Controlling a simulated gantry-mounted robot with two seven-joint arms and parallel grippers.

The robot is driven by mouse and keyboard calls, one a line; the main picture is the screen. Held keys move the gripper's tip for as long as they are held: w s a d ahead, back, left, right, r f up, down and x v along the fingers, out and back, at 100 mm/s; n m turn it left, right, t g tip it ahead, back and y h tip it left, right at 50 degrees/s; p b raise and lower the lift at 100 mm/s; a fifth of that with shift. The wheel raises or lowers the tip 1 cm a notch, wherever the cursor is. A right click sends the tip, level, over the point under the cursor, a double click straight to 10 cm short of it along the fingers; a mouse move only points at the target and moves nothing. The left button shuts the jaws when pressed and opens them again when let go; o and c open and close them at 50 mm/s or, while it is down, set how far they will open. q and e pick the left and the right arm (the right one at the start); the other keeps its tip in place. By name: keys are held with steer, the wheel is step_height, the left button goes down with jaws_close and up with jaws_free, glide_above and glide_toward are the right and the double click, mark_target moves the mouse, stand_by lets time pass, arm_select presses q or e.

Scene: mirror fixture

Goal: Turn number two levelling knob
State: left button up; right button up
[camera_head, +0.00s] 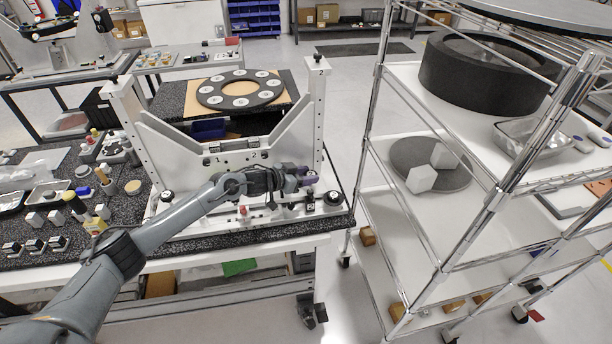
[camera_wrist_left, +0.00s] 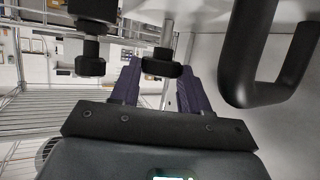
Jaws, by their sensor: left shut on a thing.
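The white mirror fixture (camera_head: 180,141) stands on a dark speckled table and has marks 1 and 2 on its crossbar. My left gripper (camera_head: 307,176) reaches over the right part of its base, below the mark 2. In the left wrist view, the purple fingers of my left gripper (camera_wrist_left: 156,86) are on either side of a black levelling knob (camera_wrist_left: 162,66) on a metal rod, shut on it. No number on this knob is readable there, and the gripper hides it in the head view. Another black knob (camera_wrist_left: 90,62) is to the left. My right gripper is not in view.
A thick black handle (camera_wrist_left: 252,60) is close to the right finger in the left wrist view. A black ring (camera_head: 241,89) lies behind the fixture. Small parts crowd the table's left side. A wire shelf (camera_head: 395,180) stands to the right.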

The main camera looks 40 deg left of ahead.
arm_select(q)
steer(key=shift+w+a+f+m+h+b, duration=0.15)
steer(key=shift+m+h+b, duration=0.1)
steer(key=shift+m+h, duration=0.2)
steer(key=shift+a+m+h+b, duration=0.1)
steer(key=shift+m+h+b, duration=0.1)
steer(key=shift+m+h, duration=0.2)
steer(key=shift+a+f+m+g+h+b, duration=0.1)
steer(key=shift+m+g+h+b, duration=0.7)
steer(key=shift+b, duration=0.25)
steer(key=shift+m+h+b, duration=0.45)
steer(key=shift+h+b, duration=0.1)
steer(key=shift+b, duration=0.05)
steer(key=shift+r+g, duration=0.2)
steer(key=shift+g, duration=0.1)
steer(key=o, duration=0.8)
